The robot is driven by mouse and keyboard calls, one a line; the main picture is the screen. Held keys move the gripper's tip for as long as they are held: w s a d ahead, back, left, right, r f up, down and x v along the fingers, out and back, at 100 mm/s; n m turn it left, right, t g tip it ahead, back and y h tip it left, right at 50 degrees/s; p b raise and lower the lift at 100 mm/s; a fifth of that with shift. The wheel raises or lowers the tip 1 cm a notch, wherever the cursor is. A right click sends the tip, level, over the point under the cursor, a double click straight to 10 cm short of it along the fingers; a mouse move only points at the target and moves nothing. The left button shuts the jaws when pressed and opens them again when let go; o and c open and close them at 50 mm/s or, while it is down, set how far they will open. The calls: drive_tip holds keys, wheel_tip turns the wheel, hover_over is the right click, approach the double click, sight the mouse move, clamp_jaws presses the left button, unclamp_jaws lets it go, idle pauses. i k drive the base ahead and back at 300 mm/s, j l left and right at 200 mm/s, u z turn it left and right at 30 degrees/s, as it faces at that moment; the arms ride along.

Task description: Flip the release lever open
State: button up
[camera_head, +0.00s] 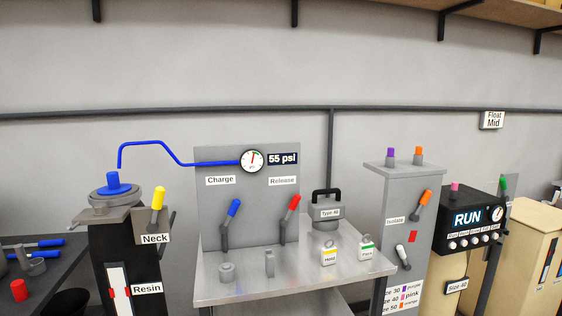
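The release lever (290,212) has a red handle and a dark grey base. It is mounted on the right part of the grey upright panel (260,228), below the label "Release" (283,181). It points up and leans to the right. The charge lever (232,217), with a blue handle, stands to its left below the label "Charge" and leans the same way. A round gauge (252,160) and a "55 psi" display (283,159) are at the top of the panel. My gripper is not in view.
A grey bench (275,288) juts out below the panel, with small grey fittings, a "Type 40" block (325,212) and two tagged padlocks. A black resin column (118,250) stands left. A grey cabinet (402,200) and a RUN box (467,220) stand right.

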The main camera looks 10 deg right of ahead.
sight(283, 222)
drive_tip(key=i+u, duration=0.2)
drive_tip(key=i, duration=0.3)
drive_tip(key=i+l+u, duration=0.25)
drive_tip(key=i, duration=0.3)
drive_tip(key=j, duration=0.1)
